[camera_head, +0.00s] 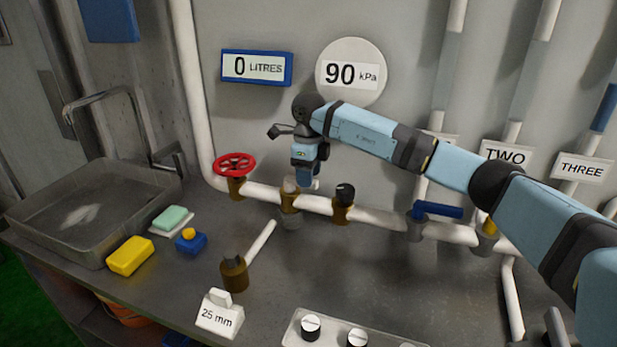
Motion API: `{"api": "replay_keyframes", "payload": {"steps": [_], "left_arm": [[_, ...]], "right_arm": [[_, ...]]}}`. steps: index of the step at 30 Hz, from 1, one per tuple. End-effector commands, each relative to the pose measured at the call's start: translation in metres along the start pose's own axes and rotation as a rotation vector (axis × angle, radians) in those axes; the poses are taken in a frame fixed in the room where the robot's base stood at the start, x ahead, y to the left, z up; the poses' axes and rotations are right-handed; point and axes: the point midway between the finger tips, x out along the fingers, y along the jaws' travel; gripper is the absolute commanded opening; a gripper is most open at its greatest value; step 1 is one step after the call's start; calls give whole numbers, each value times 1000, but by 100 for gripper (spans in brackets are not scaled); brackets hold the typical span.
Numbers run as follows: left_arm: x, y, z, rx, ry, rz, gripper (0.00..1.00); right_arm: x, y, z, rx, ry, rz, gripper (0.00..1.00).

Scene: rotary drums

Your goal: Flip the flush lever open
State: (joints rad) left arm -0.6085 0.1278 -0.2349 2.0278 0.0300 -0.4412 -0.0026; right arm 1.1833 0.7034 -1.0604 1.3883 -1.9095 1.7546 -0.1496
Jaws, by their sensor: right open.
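No label in view names the flush lever, so I cannot tell which fitting it is. A blue lever handle (437,210) lies sideways on the white wall pipe (380,216). My right arm reaches left across the pipe. My right gripper (305,184) points down just above a brass fitting (290,202) between the red handwheel (235,164) and the black knob (344,193). It is open, and its fingertips are partly hard to make out. I cannot tell whether it touches the fitting. My left gripper is out of view.
A metal sink (90,235) is at left, with yellow (130,256) and green (173,217) sponges. A brass fitting (234,276), a 25 mm sign (220,316) and a knob panel (335,338) are in front. Gauges read 0 litres (256,68) and 90 kPa (350,74).

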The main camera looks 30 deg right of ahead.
Motion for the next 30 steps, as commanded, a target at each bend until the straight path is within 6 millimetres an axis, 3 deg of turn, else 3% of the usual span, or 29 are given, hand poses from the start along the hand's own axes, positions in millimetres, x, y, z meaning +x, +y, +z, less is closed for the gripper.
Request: {"api": "replay_keyframes", "payload": {"steps": [6, 14, 20, 30], "left_arm": [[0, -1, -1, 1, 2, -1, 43], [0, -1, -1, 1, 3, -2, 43], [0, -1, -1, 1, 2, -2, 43], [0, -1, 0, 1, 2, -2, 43]], "right_arm": [[14, 0, 0, -1, 0, 0, 49], [15, 0, 0, -1, 0, 0, 49], [15, 0, 0, -1, 0, 0, 3], [14, -1, 7, 14, -1, 0, 0]]}}
